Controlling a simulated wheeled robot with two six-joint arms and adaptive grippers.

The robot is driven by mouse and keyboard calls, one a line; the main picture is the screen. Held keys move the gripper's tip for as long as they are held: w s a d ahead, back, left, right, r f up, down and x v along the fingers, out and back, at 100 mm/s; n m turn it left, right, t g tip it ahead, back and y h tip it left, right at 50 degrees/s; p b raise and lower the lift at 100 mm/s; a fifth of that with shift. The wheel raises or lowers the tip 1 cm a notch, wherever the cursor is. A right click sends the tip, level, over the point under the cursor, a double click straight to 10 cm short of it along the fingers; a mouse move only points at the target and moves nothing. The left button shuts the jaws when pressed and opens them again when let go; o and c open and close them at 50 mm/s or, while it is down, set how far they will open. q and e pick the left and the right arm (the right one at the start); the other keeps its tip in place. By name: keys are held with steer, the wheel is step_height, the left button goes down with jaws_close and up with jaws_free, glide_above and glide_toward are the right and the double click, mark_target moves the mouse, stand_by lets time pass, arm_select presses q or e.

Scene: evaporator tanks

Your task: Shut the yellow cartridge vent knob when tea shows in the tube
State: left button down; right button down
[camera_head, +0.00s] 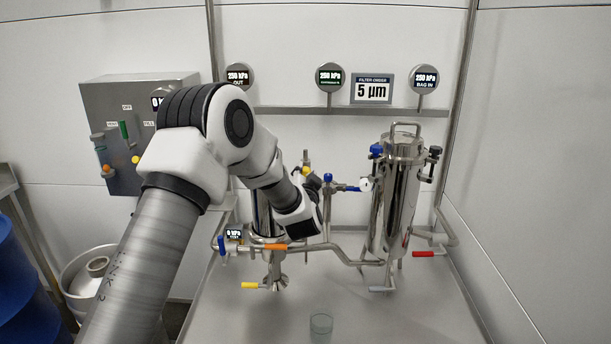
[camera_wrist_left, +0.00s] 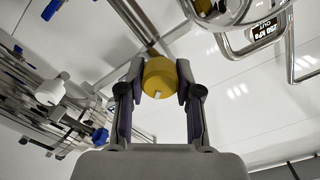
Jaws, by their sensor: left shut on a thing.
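The yellow knob (camera_wrist_left: 158,76) sits between the two fingers of my left gripper (camera_wrist_left: 159,88) in the left wrist view. The fingers touch it on both sides, so the gripper is shut on it. In the head view my left arm reaches across the middle, and a bit of yellow knob (camera_head: 304,171) shows just above my left gripper (camera_head: 312,185). A steel housing (camera_head: 262,218) stands behind my arm and is partly hidden by it. I cannot make out any tea in a tube in either view. My right gripper is not in view.
A red lever (camera_head: 430,254), an orange lever (camera_head: 274,247) and a yellow lever (camera_head: 250,285) sit on the low pipework. A small glass (camera_head: 321,323) stands on the steel table (camera_head: 420,315). The table front is mostly clear.

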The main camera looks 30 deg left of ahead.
arm_select(q)
steer(key=n+b, duration=0.1)
steer(key=n, duration=0.4)
steer(key=shift+f, duration=0.1)
steer(key=n+b, duration=0.2)
steer(key=n, duration=0.3)
stand_by(0.3)
steer(key=c, duration=0.8)
jaws_free()
steer(key=shift+o, duration=0.2)
steer(key=v, duration=1.2)
